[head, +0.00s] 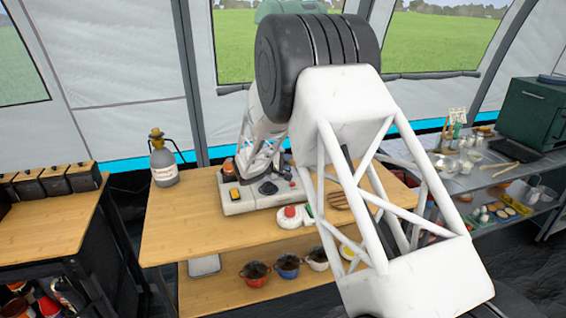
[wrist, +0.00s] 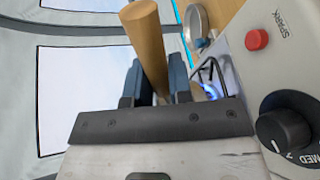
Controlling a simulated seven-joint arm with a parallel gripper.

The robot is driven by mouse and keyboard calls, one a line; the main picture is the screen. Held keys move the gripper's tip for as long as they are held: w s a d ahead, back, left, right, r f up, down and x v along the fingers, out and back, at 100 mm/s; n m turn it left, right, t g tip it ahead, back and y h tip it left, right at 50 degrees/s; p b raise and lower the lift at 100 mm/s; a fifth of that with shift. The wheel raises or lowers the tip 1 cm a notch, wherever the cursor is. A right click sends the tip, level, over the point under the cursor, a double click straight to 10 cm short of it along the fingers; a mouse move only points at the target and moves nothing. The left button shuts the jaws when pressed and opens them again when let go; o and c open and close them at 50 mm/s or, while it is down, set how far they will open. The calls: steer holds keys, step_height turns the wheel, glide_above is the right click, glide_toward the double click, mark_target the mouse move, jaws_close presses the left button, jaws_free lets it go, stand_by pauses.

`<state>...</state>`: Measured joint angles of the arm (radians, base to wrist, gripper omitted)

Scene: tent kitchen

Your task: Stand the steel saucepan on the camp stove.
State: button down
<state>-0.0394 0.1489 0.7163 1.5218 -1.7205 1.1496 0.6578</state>
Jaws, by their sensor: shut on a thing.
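In the wrist view, my gripper (wrist: 160,88) is shut on a tan wooden rod (wrist: 146,38), which looks like a handle. The body of the steel saucepan cannot be made out in either view. The grey camp stove (head: 240,207) sits on the wooden table, and my arm reaches down over it and partly covers it. In the wrist view the stove (wrist: 240,70) lies right of my gripper, with a blue burner flame (wrist: 210,91) beside the right finger. In the head view I cannot make out my fingers or what they hold.
A grey bottle (head: 163,165) stands on the table left of the stove. Several small pots, including a red one (head: 255,272), stand on the shelf below.

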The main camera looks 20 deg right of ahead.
steer(key=shift+w+d+f, duration=0.1)
steer(key=shift+w+d, duration=0.1)
steer(key=shift+w, duration=1)
steer(key=shift+w+d+f, duration=0.1)
steer(key=shift+w+d, duration=0.05)
steer(key=shift+w, duration=1.05)
steer(key=shift+w+d+f, duration=0.1)
steer(key=shift+w+d, duration=0.1)
steer(key=shift+w, duration=1)
steer(key=shift+f, duration=1.7)
steer(key=shift+f, duration=0.1)
steer(key=c, duration=1)
jaws_free()
steer(key=shift+f, duration=0.1)
steer(key=shift+c, duration=0.2)
steer(key=shift+a+r, duration=0.1)
steer(key=shift+r, duration=0.1)
steer(key=v, duration=1.2)
